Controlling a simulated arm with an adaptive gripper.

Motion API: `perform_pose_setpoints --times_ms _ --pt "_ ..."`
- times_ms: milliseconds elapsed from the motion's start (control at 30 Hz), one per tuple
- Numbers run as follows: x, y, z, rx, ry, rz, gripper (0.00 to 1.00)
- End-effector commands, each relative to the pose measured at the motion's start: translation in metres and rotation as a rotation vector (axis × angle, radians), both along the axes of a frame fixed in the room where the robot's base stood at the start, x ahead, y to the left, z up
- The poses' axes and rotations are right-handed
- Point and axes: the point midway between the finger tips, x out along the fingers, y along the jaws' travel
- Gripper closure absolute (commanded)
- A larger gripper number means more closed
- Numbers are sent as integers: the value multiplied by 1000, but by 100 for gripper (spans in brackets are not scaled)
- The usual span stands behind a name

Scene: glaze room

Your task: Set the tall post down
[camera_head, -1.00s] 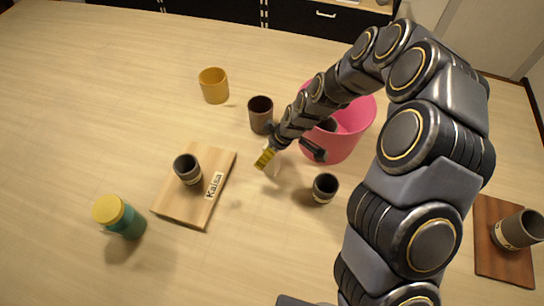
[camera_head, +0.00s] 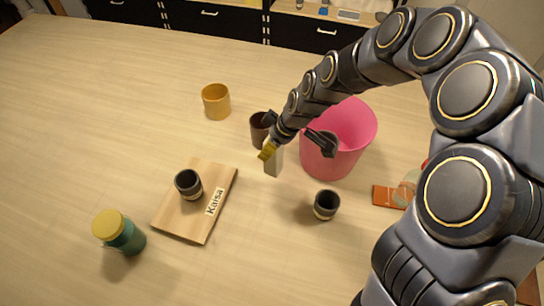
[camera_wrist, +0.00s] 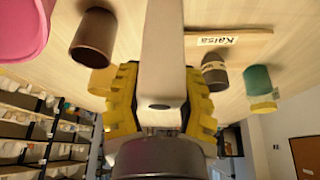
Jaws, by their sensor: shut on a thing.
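The tall post (camera_head: 273,163) is a pale beige-grey block, held roughly upright in the head view. My gripper (camera_head: 268,148) is shut on it, its yellow pads pressing on both sides in the wrist view (camera_wrist: 162,100). The post (camera_wrist: 162,45) runs out of the top of the wrist view, so its far end is hidden there. I cannot tell whether its lower end touches the table (camera_head: 110,130).
A dark brown cup (camera_head: 257,128) stands just behind the post, and a pink bin (camera_head: 335,160) to its right. A small dark cup (camera_head: 326,205) is at front right. A "Kaisa" board (camera_head: 190,228) with a dark cup (camera_head: 188,184) lies left.

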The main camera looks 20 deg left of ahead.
Motion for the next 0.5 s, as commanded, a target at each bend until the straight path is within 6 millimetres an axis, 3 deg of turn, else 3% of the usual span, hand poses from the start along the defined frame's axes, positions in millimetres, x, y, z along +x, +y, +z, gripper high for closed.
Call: perform_pose_setpoints --times_ms 100,367,500 --pt "2 1 16 5 -8 -3 96" --pt "0 0 23 2 -2 -1 96" --pt "2 1 47 5 -8 -2 96"
